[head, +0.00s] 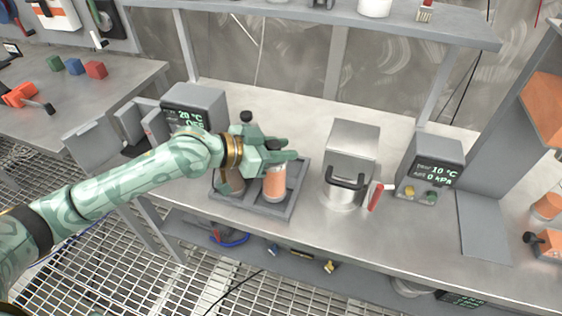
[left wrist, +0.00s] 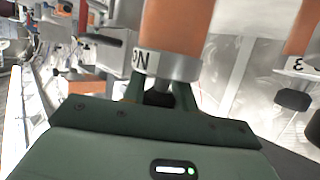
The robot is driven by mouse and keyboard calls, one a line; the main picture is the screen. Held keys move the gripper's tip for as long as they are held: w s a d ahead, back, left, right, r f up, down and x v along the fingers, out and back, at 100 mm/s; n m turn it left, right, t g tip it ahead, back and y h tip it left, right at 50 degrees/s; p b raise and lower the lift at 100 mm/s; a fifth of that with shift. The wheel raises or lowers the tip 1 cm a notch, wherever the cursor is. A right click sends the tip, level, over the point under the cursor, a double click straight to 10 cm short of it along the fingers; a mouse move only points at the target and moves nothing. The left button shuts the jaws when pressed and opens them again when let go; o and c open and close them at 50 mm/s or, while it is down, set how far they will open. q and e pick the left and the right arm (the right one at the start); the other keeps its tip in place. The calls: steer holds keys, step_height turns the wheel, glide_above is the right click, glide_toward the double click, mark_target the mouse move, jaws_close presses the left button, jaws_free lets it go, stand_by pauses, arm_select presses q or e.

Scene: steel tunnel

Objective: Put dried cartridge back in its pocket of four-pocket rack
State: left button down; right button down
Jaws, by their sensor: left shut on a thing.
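My left gripper (head: 282,150) is shut on the black knob of an orange cartridge (head: 275,184). The cartridge hangs upright below the fingers, over the front right part of the dark grey rack (head: 291,207). I cannot tell whether its lower end is inside a pocket or just above it. The left wrist view shows the held cartridge (left wrist: 178,28) with a pale lettered label, its grey cap and its knob between the fingers. A brownish cartridge (head: 233,184) stands at the rack's left, partly hidden by my gripper. Another black knob (head: 246,117) shows behind the gripper. My right gripper is out of view.
Right of the rack stands a steel vessel (head: 352,150) with a black handle and a red lever (head: 376,197) beside it. A grey display box (head: 434,160) is farther right. Another display box (head: 195,105) stands behind my arm. A shelf (head: 400,25) overhangs the back.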

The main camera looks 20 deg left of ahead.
arm_select(q)
step_height(320, 180, down, 3)
steer(key=shift+r+b, duration=0.15)
steer(key=shift+b, duration=0.15)
steer(key=c, duration=1.1)
jaws_free()
steer(key=p+v, duration=0.2)
steer(key=v, duration=1)
steer(key=shift+d, duration=0.1)
